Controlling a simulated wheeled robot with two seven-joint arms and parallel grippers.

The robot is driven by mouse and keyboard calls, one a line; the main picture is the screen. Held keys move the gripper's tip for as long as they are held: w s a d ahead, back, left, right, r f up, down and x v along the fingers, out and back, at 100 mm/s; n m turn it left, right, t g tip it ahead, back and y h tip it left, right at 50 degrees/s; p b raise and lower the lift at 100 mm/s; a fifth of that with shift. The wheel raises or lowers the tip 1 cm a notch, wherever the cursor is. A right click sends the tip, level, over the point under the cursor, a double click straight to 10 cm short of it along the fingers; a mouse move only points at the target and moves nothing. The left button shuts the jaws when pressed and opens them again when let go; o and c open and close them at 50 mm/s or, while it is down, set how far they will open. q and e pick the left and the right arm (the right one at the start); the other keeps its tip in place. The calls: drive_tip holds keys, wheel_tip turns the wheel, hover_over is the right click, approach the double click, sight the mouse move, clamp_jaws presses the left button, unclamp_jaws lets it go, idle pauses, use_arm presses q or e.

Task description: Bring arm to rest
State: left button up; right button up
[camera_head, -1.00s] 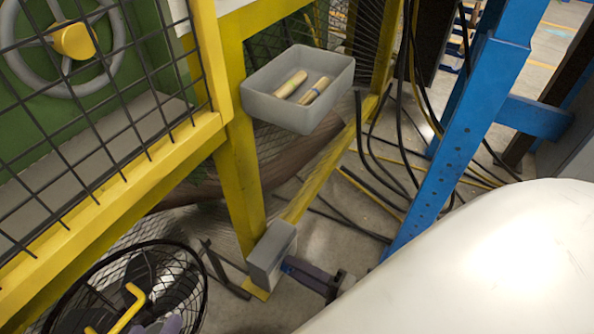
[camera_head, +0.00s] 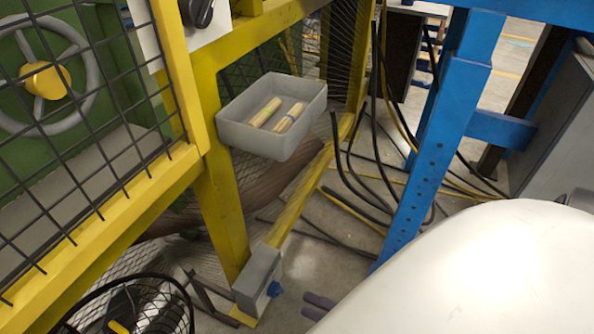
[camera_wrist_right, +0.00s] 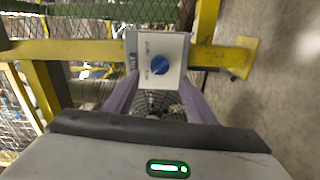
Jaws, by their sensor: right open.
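My right gripper (camera_head: 306,305) shows its purple fingertips at the lower middle of the head view. They are open and empty, a short way right of the blue knob (camera_head: 273,289) on the grey box (camera_head: 257,278). In the right wrist view, the blue knob (camera_wrist_right: 158,66) sits on the box's pale labelled face (camera_wrist_right: 145,47). The open fingers (camera_wrist_right: 158,86) spread either side below it, with nothing between them. My left gripper is not in view.
A grey bin (camera_head: 270,140) with two wooden pieces (camera_head: 289,118) hangs by the yellow frame (camera_head: 222,200). A round wire-caged fan (camera_head: 130,305) stands at lower left. A blue post (camera_head: 430,140) and hanging black cables (camera_head: 345,175) stand at right. Some floor between is clear.

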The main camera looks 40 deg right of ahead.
drive_tip(key=shift+v, duration=1)
